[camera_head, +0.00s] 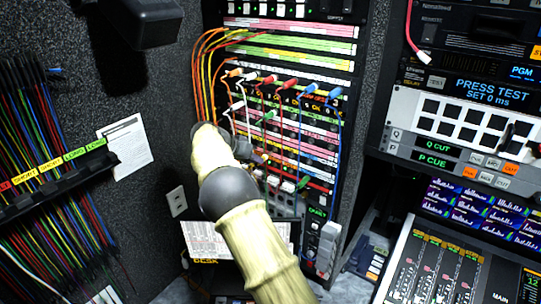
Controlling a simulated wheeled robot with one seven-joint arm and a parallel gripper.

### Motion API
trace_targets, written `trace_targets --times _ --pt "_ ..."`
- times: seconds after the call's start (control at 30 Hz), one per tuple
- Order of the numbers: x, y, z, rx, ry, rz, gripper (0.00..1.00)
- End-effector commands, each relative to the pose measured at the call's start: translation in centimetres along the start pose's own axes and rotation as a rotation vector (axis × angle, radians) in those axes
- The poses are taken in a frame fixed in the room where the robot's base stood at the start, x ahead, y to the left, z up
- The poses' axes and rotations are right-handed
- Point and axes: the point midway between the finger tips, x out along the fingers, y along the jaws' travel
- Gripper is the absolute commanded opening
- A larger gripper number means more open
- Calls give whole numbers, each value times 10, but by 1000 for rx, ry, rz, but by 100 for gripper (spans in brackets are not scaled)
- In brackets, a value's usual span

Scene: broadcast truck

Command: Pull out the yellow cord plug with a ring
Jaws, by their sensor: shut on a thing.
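My arm reaches up from the bottom to the patch panel (290,135), and its wrist covers part of the panel's left side. My gripper (258,160) is at the panel's face, small and partly hidden by my wrist. It is shut on a small yellowish thing at its tips, seemingly the yellow cord plug (264,157). The ring is too small to make out, and I cannot tell whether the plug is still in its socket. Yellow and orange cords (197,75) loop down the panel's left side and pass behind my wrist.
White, red and blue cords (312,92) hang close to my gripper on the right. A rack of hanging cables (50,165) is on the left wall. A mixing console (450,265) and equipment rack (465,120) stand at right. A laptop-like screen (205,240) is below.

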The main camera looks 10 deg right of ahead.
Motion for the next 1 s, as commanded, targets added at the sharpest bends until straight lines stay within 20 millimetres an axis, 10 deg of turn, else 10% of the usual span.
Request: trace_targets --times 1.0 --pt "-15 -1 16 -1 1 -1 0"
